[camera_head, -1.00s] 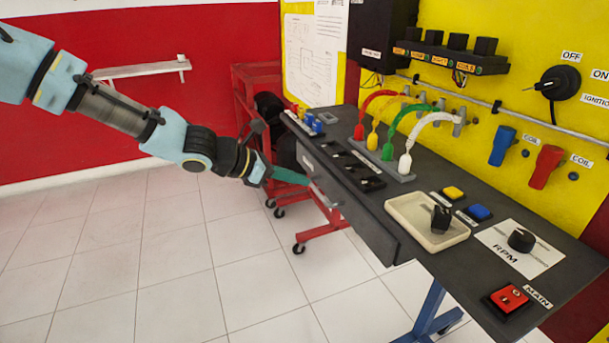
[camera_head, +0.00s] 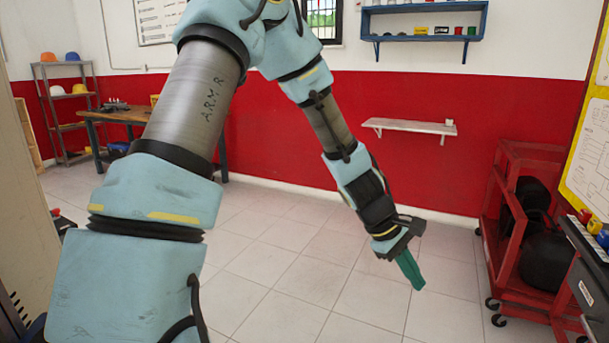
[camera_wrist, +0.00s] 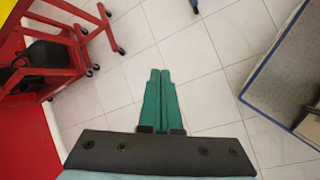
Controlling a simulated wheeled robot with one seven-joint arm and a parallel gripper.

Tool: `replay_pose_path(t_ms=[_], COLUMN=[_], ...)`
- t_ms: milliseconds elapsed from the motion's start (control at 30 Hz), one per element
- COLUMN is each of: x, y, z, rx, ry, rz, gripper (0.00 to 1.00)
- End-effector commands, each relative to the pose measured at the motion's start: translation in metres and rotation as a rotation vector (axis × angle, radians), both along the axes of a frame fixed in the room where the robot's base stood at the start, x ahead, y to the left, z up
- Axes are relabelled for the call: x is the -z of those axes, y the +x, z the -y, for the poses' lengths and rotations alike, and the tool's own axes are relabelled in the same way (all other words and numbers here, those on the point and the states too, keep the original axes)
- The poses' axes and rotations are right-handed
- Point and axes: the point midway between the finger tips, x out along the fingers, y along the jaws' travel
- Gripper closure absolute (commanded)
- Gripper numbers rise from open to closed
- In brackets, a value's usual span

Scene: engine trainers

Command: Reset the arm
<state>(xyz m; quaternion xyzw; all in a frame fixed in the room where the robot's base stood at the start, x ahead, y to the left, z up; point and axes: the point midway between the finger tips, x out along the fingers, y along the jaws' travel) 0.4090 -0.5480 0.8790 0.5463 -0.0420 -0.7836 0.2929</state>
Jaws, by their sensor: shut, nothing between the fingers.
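My arm, light blue and grey, reaches from the left foreground up and then down toward the middle in the head view. My gripper (camera_head: 411,272) hangs at its end over open tiled floor, pointing down. Its green fingers lie side by side, shut and empty, in the wrist view (camera_wrist: 160,72). It is left of the red cart and touches nothing.
A red wheeled cart (camera_head: 531,150) with dark round items stands at the right. The dark console (camera_head: 588,252) is at the right edge. A white wall shelf (camera_head: 409,126) hangs behind. A wooden table (camera_head: 121,115) and a shelf rack (camera_head: 62,110) stand far left. The floor between is clear.

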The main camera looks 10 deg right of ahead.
Motion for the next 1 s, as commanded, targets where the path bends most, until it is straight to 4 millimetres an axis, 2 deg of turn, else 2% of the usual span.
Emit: replay_pose_path(t_ms=[33,100,233,300,400,500,600,700,1000], x=[-0.004,-0.009,-0.022,-0.032,-0.045,-0.056,-0.063,-0.066,-0.067], y=[0.020,0.040,0.066,0.073,0.072,0.065,0.057,0.052,0.050], z=[-0.035,-0.082,-0.172,-0.221,-0.285,-0.334,-0.366,-0.381,-0.385], rx=[0.033,0.089,0.188,0.239,0.305,0.357,0.397,0.418,0.425], ry=[0.035,0.088,0.198,0.262,0.347,0.414,0.457,0.479,0.484], rz=[0.082,0.176,0.321,0.381,0.443,0.479,0.495,0.502,0.504], gripper=[1.00,1.00,1.00,1.00,1.00,1.00,1.00,1.00,1.00])
